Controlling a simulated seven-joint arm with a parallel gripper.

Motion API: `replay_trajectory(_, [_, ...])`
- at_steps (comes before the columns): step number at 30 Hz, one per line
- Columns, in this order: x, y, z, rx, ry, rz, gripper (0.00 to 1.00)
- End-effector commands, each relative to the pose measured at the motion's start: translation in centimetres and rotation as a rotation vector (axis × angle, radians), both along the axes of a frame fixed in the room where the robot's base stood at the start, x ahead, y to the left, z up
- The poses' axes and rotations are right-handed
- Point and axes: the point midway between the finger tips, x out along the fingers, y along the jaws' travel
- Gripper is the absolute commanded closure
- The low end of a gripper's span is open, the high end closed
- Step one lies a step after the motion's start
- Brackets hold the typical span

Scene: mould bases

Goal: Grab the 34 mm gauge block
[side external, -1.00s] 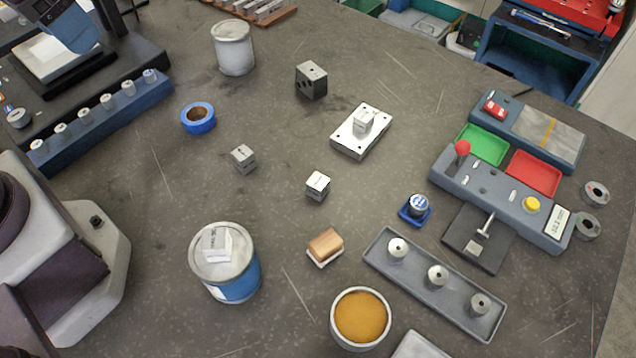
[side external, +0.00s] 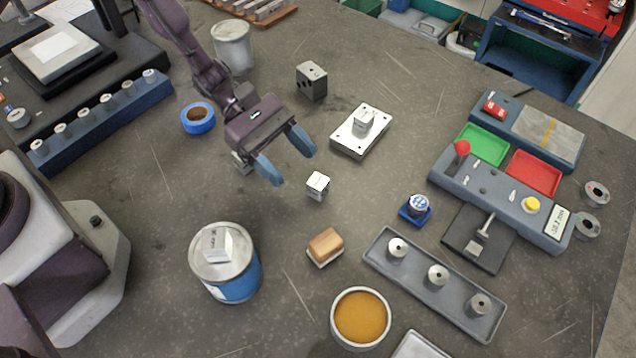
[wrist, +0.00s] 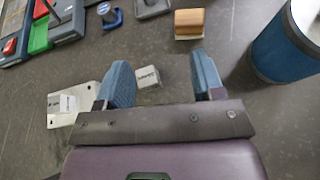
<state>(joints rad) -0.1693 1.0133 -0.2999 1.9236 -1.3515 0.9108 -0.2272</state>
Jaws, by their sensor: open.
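Several small metal gauge blocks are in view; I cannot read their markings well enough to tell which is 34 mm. One (side external: 318,185) sits alone on the bench; in the wrist view this block (wrist: 148,77) shows between my fingertips. Another block (side external: 364,121) sits on a pale mould plate (side external: 347,145), one (side external: 217,244) on the lid of a blue can (side external: 240,275), and one (side external: 241,167) is mostly hidden behind my gripper. My gripper (side external: 290,167) is open and empty, above the bench, up and left of the lone block in the side view.
A wood-topped block (side external: 325,246), an amber-filled bowl (side external: 360,317) and a tray with three metal cylinders (side external: 420,283) stand nearer the front. A dark drilled block (side external: 311,80), blue tape (side external: 198,118) and a white can (side external: 233,46) lie behind. Bare bench surrounds the lone block.

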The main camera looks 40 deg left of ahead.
Motion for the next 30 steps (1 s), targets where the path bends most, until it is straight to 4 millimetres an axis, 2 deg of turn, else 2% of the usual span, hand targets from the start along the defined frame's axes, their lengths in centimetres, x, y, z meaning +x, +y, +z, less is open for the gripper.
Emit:
replay_trajectory(3, [2.5,-0.4,0.7,-0.037,0.028,0.118,0.38])
replay_trajectory(6, [3.2,-0.4,0.5,-0.048,0.054,0.167,0.38])
replay_trajectory(12, [3.1,-0.4,-2.1,-0.047,0.068,0.170,0.38])
replay_trajectory(18, [3.1,-0.4,-3.6,-0.047,0.065,0.169,0.38])
replay_trajectory(23, [3.0,-0.4,-6.3,-0.045,0.067,0.170,0.38])
replay_trajectory(27, [3.2,-2.4,-6.9,-0.047,0.063,0.166,0.38])
replay_trajectory(30, [3.4,-3.0,-7.2,-0.046,0.062,0.167,0.38])
